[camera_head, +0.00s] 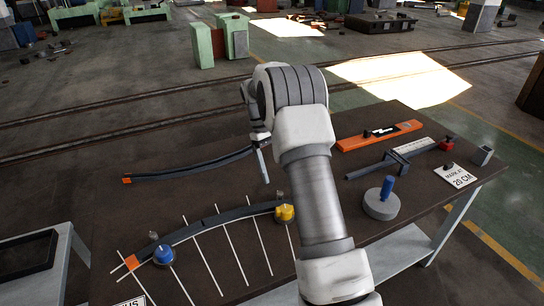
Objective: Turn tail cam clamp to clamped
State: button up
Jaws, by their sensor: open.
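A dark curved bar (222,217) with an orange end (132,262) lies across several white lines on the brown table. A blue-based clamp (163,255) is at its left end and a yellow-based clamp (284,213) at its right end. Both have a small pale top part; which one is the tail clamp, and how their cams are turned, I cannot tell. My gripper (264,176) is open and points down above the table, left of and above the yellow clamp in the picture, apparently apart from it. It is partly hidden by my arm.
A second curved bar (190,172) lies behind. To the right are an orange level (380,135), a sliding gauge (404,156), a grey disc with blue handle (381,206) and a "20 CM" card (459,177). A dark tray (28,252) stands left.

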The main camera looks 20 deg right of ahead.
jog(key=shift+v, duration=2)
jog(key=s+a+r+m+t, duration=0.1)
jog(key=s+a+r+t, duration=0.15)
jog(key=s+r, duration=0.45)
jog(key=s+a+r+t, duration=0.2)
jog(key=s+a+r, duration=0.25)
jog(key=r, duration=0.45)
jog(key=s+a+m+t, duration=0.1)
jog(key=s+a+t, duration=0.1)
jog(key=s, duration=0.7)
jog(key=s+a+f+m+t+y, duration=0.1)
jog(key=s+a+t, duration=0.2)
jog(key=s, duration=0.7)
jog(key=shift+s+a, duration=0.15)
jog(key=shift+a, duration=0.05)
